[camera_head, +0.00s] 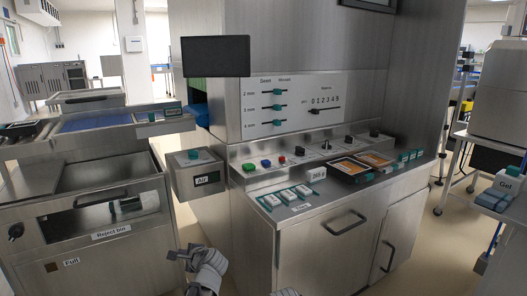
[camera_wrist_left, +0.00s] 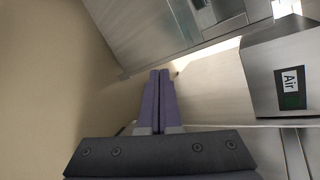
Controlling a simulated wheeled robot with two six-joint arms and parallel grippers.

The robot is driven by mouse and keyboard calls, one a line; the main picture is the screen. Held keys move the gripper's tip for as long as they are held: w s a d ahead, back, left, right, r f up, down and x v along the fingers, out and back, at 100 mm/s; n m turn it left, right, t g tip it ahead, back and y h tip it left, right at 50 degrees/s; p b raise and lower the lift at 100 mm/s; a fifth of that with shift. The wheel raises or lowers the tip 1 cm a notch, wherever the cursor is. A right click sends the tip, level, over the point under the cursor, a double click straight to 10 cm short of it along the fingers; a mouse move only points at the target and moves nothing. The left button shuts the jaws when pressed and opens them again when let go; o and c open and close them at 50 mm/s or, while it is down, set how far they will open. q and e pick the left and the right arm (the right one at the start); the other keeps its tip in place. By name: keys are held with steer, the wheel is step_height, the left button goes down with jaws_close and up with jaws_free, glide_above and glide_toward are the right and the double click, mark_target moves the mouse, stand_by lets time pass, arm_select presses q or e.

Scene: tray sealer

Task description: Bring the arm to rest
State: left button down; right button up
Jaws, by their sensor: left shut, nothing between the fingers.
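My left gripper (camera_head: 182,256) is low in the head view, in front of the gap between the reject bin cabinet and the tray sealer. In the left wrist view its two purple fingers (camera_wrist_left: 159,76) lie side by side, shut with nothing between them. They hang free over the floor and touch nothing that I can see. A small pale piece at the bottom edge of the head view may be part of my right arm. My right gripper is not in view.
The tray sealer (camera_head: 350,205) stands ahead with a panel of buttons and sliders. The steel box marked Air (camera_head: 207,181) juts out near my left gripper and shows in the left wrist view (camera_wrist_left: 283,65). The reject bin cabinet (camera_head: 105,215) is at left.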

arm_select(q)
steer(key=s+d+f+n+g+h, duration=0.45)
steer(key=s+d, duration=0.55)
steer(key=s, duration=0.3)
steer(key=s+d+f+n+g+h, duration=0.35)
steer(key=s+d+f+n, duration=0.25)
steer(key=s+d, duration=0.6)
step_height(320, 180, up, 38)
steer(key=s+g+p, duration=0.1)
steer(key=p, duration=3.8)
steer(key=shift+s+a+n+y, duration=0.15)
steer(key=shift+a+n+y, duration=0.15)
steer(key=shift+a+n, duration=0.05)
